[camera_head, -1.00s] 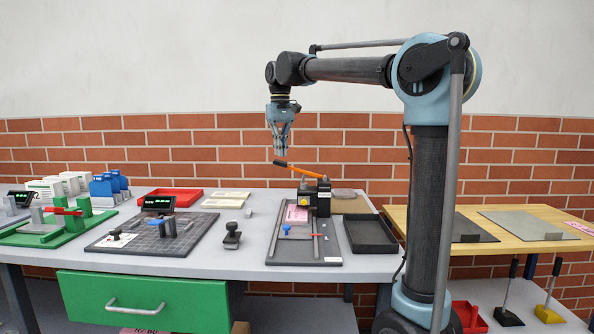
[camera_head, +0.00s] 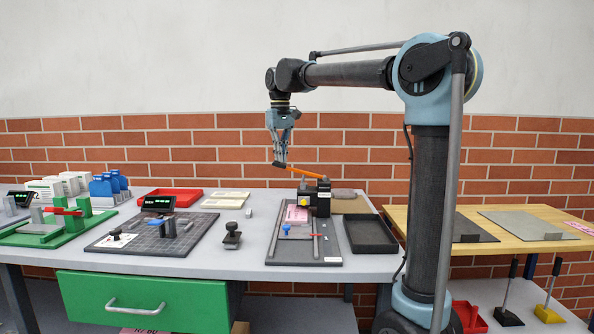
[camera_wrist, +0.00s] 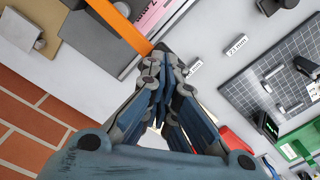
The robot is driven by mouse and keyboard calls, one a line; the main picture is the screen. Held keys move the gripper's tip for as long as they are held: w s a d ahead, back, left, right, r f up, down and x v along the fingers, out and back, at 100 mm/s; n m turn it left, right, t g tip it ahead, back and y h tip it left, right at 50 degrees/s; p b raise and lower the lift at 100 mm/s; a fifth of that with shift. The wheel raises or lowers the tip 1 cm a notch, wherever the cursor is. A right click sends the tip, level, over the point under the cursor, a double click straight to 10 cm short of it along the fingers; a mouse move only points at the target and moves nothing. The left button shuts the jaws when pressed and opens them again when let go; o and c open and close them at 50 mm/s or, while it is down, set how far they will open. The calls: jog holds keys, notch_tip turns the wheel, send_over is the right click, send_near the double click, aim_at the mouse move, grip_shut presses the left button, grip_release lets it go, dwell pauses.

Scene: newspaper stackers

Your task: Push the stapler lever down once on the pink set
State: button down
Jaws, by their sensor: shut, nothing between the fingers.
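The stapler's black body (camera_head: 318,198) stands at the back of a dark grey board on the grey table. Its orange lever (camera_head: 305,171) slopes up to the left and ends in a dark tip. The pink set (camera_head: 296,215) lies on the board, left of the stapler body. My gripper (camera_head: 281,161) is shut and empty, pointing down at the raised tip of the lever. In the wrist view my fingers (camera_wrist: 160,75) partly hide the tip, and the orange lever (camera_wrist: 117,22) runs to the upper left. I cannot tell whether they touch. The pink set (camera_wrist: 160,12) shows at the top.
A black tray (camera_head: 371,234) lies right of the board (camera_head: 303,258). A small black stamp-like object (camera_head: 232,236) stands to its left. Further left are a gridded mat (camera_head: 185,238), a red tray (camera_head: 172,197) and a green stand (camera_head: 65,232). A brick wall is behind the table.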

jog(key=shift+f, duration=1.7)
jog(key=shift+r, duration=5.05)
jog(key=shift+s, duration=0.15)
